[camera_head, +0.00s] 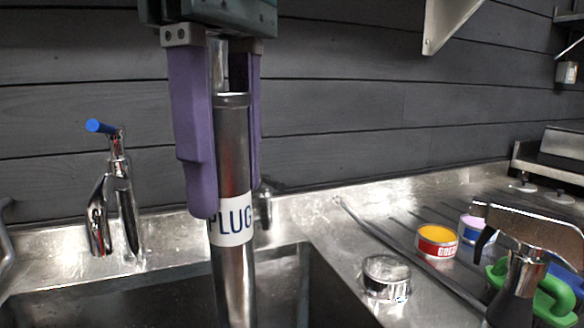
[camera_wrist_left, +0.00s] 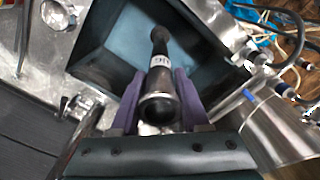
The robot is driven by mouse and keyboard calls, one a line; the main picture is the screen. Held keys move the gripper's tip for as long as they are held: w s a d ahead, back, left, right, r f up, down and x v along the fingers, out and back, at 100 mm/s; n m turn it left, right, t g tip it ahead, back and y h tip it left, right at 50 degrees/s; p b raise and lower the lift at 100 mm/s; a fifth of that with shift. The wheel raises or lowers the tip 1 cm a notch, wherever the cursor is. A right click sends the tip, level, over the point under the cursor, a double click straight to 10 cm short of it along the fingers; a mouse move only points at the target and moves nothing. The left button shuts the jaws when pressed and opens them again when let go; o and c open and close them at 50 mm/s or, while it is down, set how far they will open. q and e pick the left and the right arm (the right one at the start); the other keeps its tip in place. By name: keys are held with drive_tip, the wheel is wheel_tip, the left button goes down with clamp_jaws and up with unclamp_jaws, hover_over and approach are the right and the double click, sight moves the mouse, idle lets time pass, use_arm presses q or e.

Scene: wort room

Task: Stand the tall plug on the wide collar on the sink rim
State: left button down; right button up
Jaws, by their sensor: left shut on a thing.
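The tall plug (camera_head: 235,265) is a long dark metal cylinder with a white band lettered "PLUG". My left gripper (camera_head: 230,200) has its purple fingers shut on it and holds it upright, in front of the sink basin in the head view. Its lower end is cut off there; the left wrist view shows the plug (camera_wrist_left: 160,75) between the fingers over the basin. The wide collar (camera_head: 386,278) appears to be the short shiny metal ring on the sink rim (camera_head: 335,235), right of the basin. The plug is apart from it. My right gripper is not in view.
A chrome tap (camera_head: 122,190) with a blue handle stands behind the basin. Right of the collar are a red tin (camera_head: 436,241) with yellow contents, a second small tin (camera_head: 471,229), and chrome and green fittings (camera_head: 545,295). A dark plank wall (camera_head: 350,110) closes the back.

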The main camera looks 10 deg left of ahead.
use_arm(q)
wheel_tip(320, 180, up, 12)
drive_tip(key=p, duration=0.8)
drive_tip(key=shift+f, duration=0.15)
